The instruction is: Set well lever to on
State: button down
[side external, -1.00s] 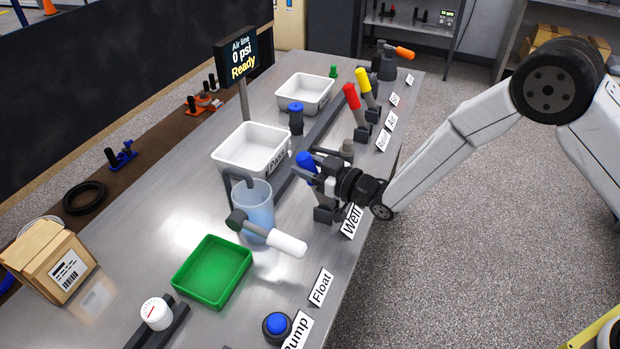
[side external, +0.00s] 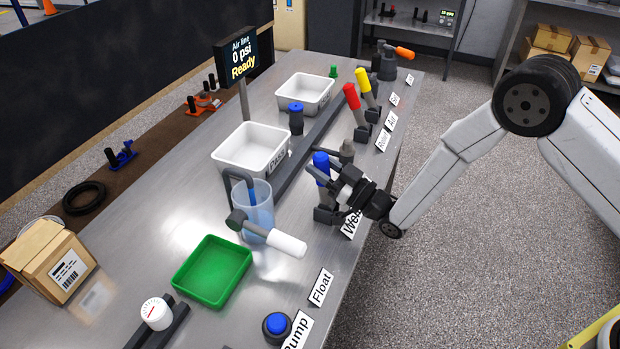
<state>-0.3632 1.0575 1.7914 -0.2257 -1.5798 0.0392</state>
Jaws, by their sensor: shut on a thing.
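The well lever (side external: 321,163) has a blue handle on a dark base behind the "Well" sign (side external: 352,224) at the table's right edge. Its handle stands nearly upright, with the blue top showing above my fingers. My gripper (side external: 323,179) reaches in from the right and is shut on the well lever. The fingers and wrist hide the lower handle and part of the sign.
A clear container (side external: 259,205) and a white-handled lever (side external: 285,244) stand to the left, near a green tray (side external: 212,272). Red (side external: 352,97) and yellow (side external: 363,82) levers are farther back.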

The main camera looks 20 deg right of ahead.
jog(key=shift+s+d+m+t+y, duration=0.4)
jog(key=shift+s+d+t, duration=0.4)
jog(key=shift+t, duration=0.2)
jog(key=shift+c, duration=1.3)
grip_release()
jog(key=shift+r, duration=0.15)
jog(key=shift+r, duration=0.8)
jog(key=s+d+r, duration=0.4)
jog(key=s+r, duration=0.7)
jog(key=s, duration=0.2)
jog(key=shift+d, duration=0.4)
